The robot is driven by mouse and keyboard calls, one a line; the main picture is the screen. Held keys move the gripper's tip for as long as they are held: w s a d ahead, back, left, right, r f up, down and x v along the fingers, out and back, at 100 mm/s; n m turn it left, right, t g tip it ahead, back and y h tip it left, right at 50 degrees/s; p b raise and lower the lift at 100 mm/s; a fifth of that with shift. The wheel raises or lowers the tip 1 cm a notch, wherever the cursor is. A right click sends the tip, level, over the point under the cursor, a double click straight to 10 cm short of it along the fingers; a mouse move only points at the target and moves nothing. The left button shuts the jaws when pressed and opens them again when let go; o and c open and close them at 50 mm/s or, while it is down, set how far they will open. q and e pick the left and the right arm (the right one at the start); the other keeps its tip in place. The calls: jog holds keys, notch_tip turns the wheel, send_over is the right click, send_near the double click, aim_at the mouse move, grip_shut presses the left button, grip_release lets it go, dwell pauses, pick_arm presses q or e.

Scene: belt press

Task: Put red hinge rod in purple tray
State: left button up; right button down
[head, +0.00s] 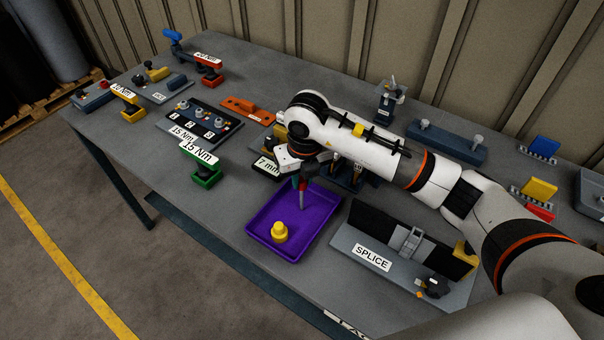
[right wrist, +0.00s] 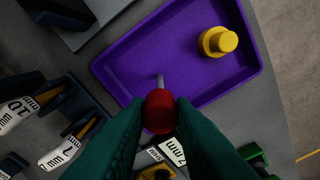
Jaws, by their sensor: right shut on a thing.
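The purple tray (head: 268,236) lies near the front edge of the table, and it also shows in the right wrist view (right wrist: 190,62). My right gripper (head: 301,183) points down over the tray's far part. It is shut on the red hinge rod, whose red head (right wrist: 159,112) sits between the green fingertips (right wrist: 160,116). The rod's thin grey shaft (head: 302,201) hangs down over the tray; I cannot tell whether its tip touches the floor. A yellow knobbed piece (head: 280,232) stands in the tray. My left gripper is not in view.
The SPLICE fixture (head: 400,255) stands right of the tray. A green 15 Nm tool (head: 205,174) and a 7 mm labelled holder (head: 267,166) are to its left and behind. Several tools and blocks fill the far table. The tray's middle is clear.

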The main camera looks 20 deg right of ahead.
jog(key=shift+f, duration=0.15)
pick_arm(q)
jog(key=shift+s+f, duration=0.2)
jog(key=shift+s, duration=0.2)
pick_arm(e)
jog(key=c, duration=1.2)
grip_release()
jog(key=shift+c, duration=0.2)
pick_arm(q)
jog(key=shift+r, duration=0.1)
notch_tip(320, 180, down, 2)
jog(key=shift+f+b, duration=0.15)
jog(key=shift+b, duration=1)
pick_arm(e)
notch_tip(320, 180, up, 12)
jog(key=s, duration=0.1)
jog(key=shift+s, duration=0.25)
